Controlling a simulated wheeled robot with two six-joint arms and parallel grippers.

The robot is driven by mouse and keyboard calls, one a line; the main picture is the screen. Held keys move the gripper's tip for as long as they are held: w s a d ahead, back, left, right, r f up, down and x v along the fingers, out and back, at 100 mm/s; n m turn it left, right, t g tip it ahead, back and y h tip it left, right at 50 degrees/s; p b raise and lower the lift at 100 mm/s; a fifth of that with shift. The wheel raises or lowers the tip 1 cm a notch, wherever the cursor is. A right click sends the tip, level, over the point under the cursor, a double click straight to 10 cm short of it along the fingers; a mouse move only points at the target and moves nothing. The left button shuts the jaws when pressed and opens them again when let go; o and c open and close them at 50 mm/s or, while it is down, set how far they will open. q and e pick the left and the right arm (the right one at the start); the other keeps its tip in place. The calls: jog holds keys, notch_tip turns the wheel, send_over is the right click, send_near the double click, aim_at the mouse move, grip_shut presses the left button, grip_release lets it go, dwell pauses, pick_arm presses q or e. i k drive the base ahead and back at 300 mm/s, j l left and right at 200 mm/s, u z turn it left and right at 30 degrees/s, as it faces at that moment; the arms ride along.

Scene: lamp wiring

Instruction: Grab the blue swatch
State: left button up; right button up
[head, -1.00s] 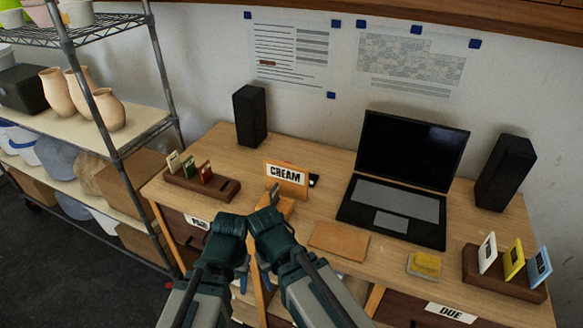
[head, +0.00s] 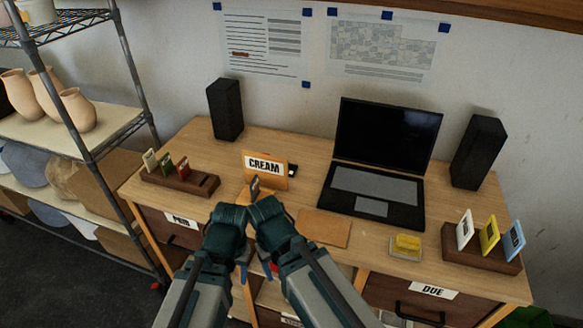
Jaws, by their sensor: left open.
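The blue swatch (head: 513,241) stands upright, leaning slightly, at the right end of a dark wooden holder (head: 451,251) on the desk's right side. A yellow swatch (head: 489,236) and a white swatch (head: 464,230) stand left of it in the same holder. My two arms are folded at bottom centre, in front of the desk. My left gripper (head: 242,272) shows partly between them, open, empty and well left of the blue swatch. My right gripper (head: 268,270) is mostly hidden by my arm, and its jaws cannot be made out.
The desk (head: 440,192) carries a laptop (head: 388,145), two black speakers, an orange CREAM sign (head: 265,168), a brown pad (head: 322,228) and a yellow block (head: 406,244) on a pale dish. Another holder (head: 180,182) with three swatches stands at left. A metal shelf (head: 120,75) is further left.

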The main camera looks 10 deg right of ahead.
aim_at(254, 191)
jog(key=z, duration=0.25)
jog(key=k+l+u, duration=0.3)
jog(key=k+l, duration=0.3)
jog(key=i+j+z, duration=0.25)
jog(key=i+j, duration=0.15)
jog(key=j, duration=0.2)
jog(key=i+j+z, duration=0.15)
jog(key=j, duration=0.2)
jog(key=i+j+z, duration=0.1)
jog(key=j, duration=0.25)
jog(key=k+l+z, duration=0.1)
jog(key=k+z, duration=0.35)
jog(key=k, duration=0.25)
